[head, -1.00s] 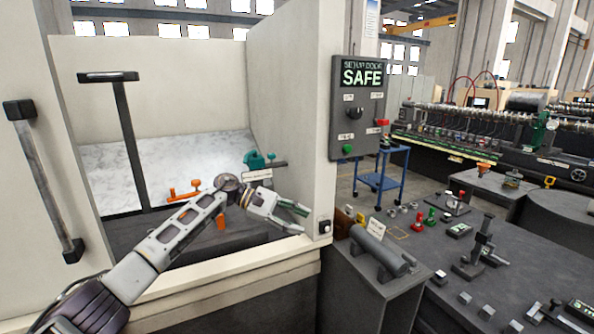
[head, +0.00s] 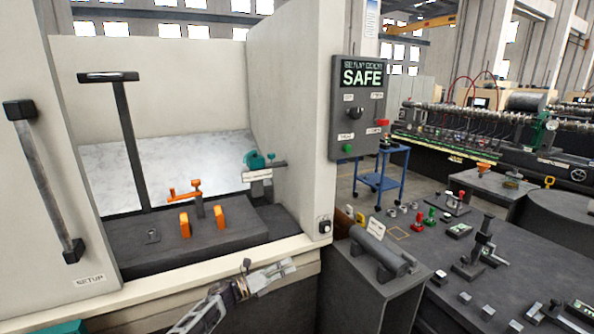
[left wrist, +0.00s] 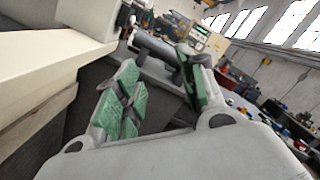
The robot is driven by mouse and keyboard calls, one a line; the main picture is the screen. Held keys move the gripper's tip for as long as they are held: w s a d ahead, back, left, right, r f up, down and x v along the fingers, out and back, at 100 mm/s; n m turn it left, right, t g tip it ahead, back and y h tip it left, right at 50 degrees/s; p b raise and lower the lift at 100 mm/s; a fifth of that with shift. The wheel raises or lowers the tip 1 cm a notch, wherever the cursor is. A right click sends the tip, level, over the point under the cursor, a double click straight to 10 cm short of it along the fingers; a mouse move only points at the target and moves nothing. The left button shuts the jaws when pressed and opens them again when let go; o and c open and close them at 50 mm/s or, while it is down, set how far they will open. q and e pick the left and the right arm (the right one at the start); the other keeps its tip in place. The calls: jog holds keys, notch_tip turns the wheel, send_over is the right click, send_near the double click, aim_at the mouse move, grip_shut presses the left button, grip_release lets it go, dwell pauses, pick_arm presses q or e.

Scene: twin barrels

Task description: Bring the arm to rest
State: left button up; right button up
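My left gripper (head: 286,270) is at the bottom middle of the head view, in front of the machine's pale front sill (head: 200,272) and below its top edge. It points to the right. In the left wrist view its two green-padded fingers (left wrist: 157,65) stand apart with nothing between them, so it is open and empty. Most of my left arm is below the head view; only a grey link shows behind the gripper. My right gripper is not in view.
Inside the machine, a dark fixture bed (head: 150,262) carries orange clamps (head: 184,224). The control box (head: 358,108) reads SAFE. To the right, a grey cylinder (head: 381,252) lies on a dark stand beside a bench (head: 520,262) with several small parts.

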pick_arm(q)
jog(key=s+a+f+n+t+y, duration=0.1)
jog(key=s+a+f+n+y, duration=0.4)
jog(key=f, duration=0.6)
jog(key=s+a+f+n+t+y, duration=0.1)
jog(key=s+a+f+n+y, duration=0.15)
jog(key=f+n, duration=0.65)
jog(key=s+a+f+n+t+y, duration=0.1)
jog(key=s+a+f+n+y, duration=0.3)
jog(key=f, duration=0.8)
jog(key=s+a+f+n+g+y, duration=0.1)
jog(key=s+a+f+n+g, duration=0.15)
jog(key=s+f+n, duration=0.45)
jog(key=s+a+f+n+g+y, duration=0.2)
jog(key=s+a+f, duration=0.2)
jog(key=s+f, duration=0.7)
jog(key=s+a+f+n+g, duration=0.1)
jog(key=s+f+n+g, duration=0.1)
jog(key=s, duration=1)
jog(key=s+a+f+n+g+y, duration=0.1)
jog(key=s+f+n+g, duration=0.2)
jog(key=s, duration=1)
jog(key=s+a+f+n+g, duration=0.2)
jog(key=s+f+n, duration=0.2)
jog(key=s, duration=0.9)
jog(key=shift+f+n+y, duration=0.3)
jog(key=shift+f+y, duration=0.05)
jog(key=shift+f, duration=0.25)
jog(key=shift+s, duration=0.1)
